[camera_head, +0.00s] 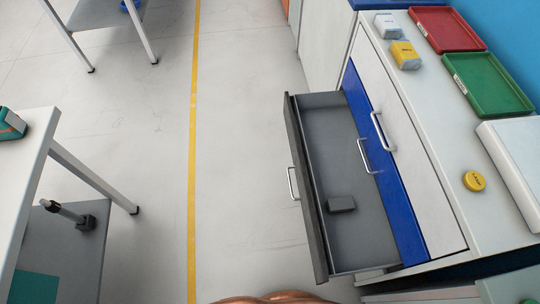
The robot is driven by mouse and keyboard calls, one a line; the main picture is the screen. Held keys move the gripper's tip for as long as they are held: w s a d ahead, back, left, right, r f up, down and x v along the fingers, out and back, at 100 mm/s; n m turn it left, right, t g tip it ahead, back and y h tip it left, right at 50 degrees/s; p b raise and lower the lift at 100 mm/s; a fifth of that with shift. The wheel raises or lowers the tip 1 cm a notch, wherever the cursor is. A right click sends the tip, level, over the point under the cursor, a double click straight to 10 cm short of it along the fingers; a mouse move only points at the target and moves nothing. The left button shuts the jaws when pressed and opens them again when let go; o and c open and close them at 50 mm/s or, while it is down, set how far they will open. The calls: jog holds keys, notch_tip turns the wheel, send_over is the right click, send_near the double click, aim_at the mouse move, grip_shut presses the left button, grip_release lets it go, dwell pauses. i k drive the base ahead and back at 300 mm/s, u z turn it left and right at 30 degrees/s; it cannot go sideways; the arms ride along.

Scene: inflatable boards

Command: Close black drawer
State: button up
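The black drawer (304,185) is pulled well out of the cabinet to the left, below a blue drawer front (386,170). Its dark front panel carries a silver handle (292,183) on the outer side. A small dark block (341,204) lies on the drawer's grey floor. My gripper is not in view. A copper-coloured rounded shape at the bottom edge is cut off, and I cannot tell what it is.
On the white cabinet top (440,163) are a red tray (447,29), a green tray (487,84), small boxes and a yellow round item (474,181). A white table (28,165) stands at left. The floor (240,150) left of the drawer is clear, with a yellow line.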

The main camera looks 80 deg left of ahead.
aim_at(323, 134)
jog(key=u, duration=2)
jog(key=k, duration=1.15)
jog(key=u, duration=0.55)
jog(key=i, duration=0.85)
jog(key=u, duration=0.9)
